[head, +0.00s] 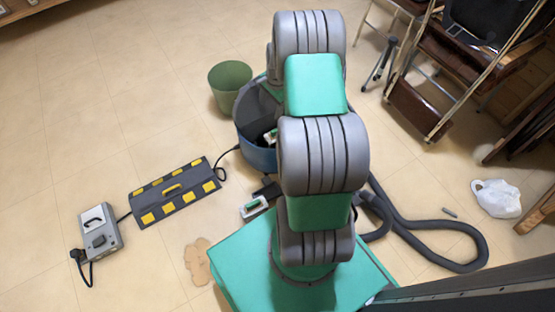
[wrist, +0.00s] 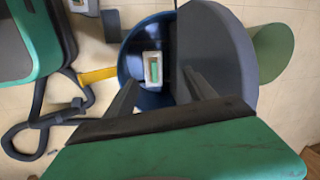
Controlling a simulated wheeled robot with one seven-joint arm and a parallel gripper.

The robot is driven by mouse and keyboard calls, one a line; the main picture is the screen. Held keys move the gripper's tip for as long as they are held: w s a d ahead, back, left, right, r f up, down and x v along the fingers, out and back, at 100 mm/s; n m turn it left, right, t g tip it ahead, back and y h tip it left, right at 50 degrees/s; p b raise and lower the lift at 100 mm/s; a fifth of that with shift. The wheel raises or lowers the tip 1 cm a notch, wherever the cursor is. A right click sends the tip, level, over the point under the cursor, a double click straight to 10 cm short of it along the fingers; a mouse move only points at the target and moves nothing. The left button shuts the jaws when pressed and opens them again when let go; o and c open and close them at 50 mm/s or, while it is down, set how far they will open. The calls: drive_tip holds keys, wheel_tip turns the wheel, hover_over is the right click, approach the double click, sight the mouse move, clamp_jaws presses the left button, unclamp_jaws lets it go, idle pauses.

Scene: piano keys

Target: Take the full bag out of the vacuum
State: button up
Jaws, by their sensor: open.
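The vacuum is a blue drum (head: 260,158) behind my arm, with its dark inside partly in view. The blue drum also shows in the wrist view (wrist: 128,66), with a large grey lid-like disc (wrist: 222,55) beside its opening. Inside lies a pale piece with a green patch (wrist: 153,68); it also shows in the head view (head: 270,136). I cannot tell whether it is the full bag or part of it. My gripper (wrist: 162,82) is open, with its two grey fingers over the drum and the pale piece between and beyond them. My arm hides the gripper in the head view.
A green bin (head: 229,85) stands behind the drum. A grey hose (head: 440,262) curls on the floor at right, near a white plastic bag (head: 497,198). Folding chairs (head: 425,100) stand back right.

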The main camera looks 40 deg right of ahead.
sight(270, 138)
drive_tip(key=d+f+m+b, duration=0.1)
drive_tip(key=f, duration=0.3)
drive_tip(key=d+f+m, duration=0.1)
drive_tip(key=f, duration=0.3)
drive_tip(key=s+d+f+m+b, duration=0.1)
drive_tip(key=f, duration=0.3)
drive_tip(key=shift+d+f+b, duration=0.35)
drive_tip(key=shift+d+f, duration=0.05)
drive_tip(key=f+b, duration=0.1)
drive_tip(key=f, duration=0.1)
drive_tip(key=f+b, duration=0.1)
drive_tip(key=f, duration=0.1)
drive_tip(key=w+f+b, duration=0.1)
drive_tip(key=f+b, duration=0.1)
drive_tip(key=f, duration=0.1)
drive_tip(key=shift+w+a, duration=0.1)
drive_tip(key=shift+a, duration=0.15)
drive_tip(key=shift+r, duration=0.15)
drive_tip(key=shift+c, duration=0.2)
clamp_jaws()
